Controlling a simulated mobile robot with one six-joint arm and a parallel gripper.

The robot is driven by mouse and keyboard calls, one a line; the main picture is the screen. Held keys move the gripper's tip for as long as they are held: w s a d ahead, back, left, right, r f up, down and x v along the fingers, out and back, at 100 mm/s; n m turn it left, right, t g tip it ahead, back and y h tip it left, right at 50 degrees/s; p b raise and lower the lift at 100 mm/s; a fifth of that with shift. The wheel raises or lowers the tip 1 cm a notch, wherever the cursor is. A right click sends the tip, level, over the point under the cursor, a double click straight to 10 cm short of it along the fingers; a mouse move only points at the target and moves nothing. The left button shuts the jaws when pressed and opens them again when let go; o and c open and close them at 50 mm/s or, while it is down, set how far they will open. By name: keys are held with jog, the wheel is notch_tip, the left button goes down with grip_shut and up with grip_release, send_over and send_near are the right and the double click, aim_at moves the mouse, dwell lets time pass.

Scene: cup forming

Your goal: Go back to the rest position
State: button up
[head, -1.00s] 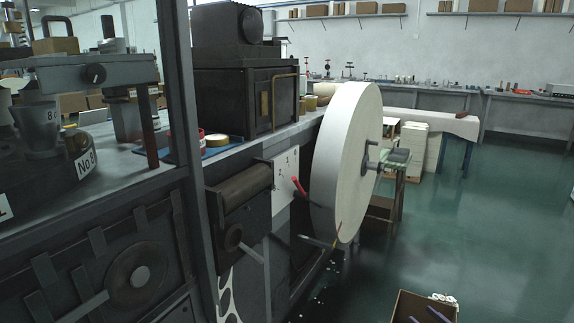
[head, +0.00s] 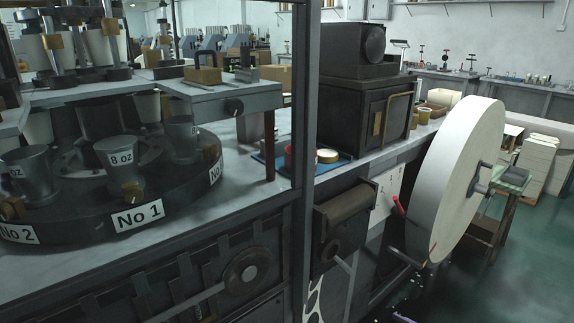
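My gripper is not in the head view, and no part of my arm shows clearly. The cup forming machine fills the left and middle. Its dark turntable (head: 90,222) carries several grey cup moulds marked 8 oz, such as the mould (head: 124,166), and has a "No 1" label (head: 138,216) on its rim. A large white paper roll (head: 466,170) stands upright on a spindle at the machine's right end.
A dark metal post (head: 304,150) rises in front of the machine. A black box unit (head: 366,105) stands on the machine top, with a blue tray (head: 330,163) and tape rolls beside it. Green floor (head: 530,270) lies open at the lower right.

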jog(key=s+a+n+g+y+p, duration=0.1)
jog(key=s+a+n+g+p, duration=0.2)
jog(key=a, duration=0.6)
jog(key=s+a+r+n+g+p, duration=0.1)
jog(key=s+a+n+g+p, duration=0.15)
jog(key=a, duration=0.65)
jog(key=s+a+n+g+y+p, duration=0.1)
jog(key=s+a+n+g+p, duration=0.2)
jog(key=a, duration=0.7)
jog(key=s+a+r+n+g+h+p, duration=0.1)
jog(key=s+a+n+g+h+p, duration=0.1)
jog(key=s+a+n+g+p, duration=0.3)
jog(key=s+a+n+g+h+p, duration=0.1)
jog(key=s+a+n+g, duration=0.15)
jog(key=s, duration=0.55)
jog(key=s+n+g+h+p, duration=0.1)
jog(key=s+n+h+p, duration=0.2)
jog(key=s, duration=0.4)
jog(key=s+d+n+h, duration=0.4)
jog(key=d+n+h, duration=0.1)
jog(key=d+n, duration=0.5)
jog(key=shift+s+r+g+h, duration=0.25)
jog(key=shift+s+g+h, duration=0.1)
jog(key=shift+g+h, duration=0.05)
